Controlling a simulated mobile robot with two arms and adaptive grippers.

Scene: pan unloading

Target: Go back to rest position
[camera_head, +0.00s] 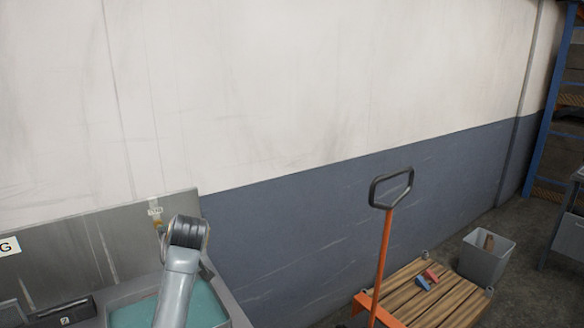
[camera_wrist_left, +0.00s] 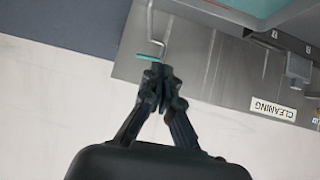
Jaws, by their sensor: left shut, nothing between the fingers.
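My left gripper (camera_wrist_left: 160,88) shows in the left wrist view with its dark fingers closed together and nothing between them. Its tips lie in front of a grey metal panel and a pale wall. A thin bent metal rod (camera_wrist_left: 151,22) and a small teal piece (camera_wrist_left: 148,58) show just past the fingertips; I cannot tell if they touch. In the head view one of my grey arm links rises from the bottom edge in front of a teal-filled basin (camera_head: 205,305). No gripper fingers are clear there. My right gripper is in neither view.
The grey back panel (camera_head: 75,250) stands behind the basin; its CLEANING label (camera_wrist_left: 273,108) shows in the wrist view. To the right are a wooden-slatted cart (camera_head: 455,312) with an orange handle post (camera_head: 385,250), a grey bin (camera_head: 485,262) and blue shelving (camera_head: 545,110).

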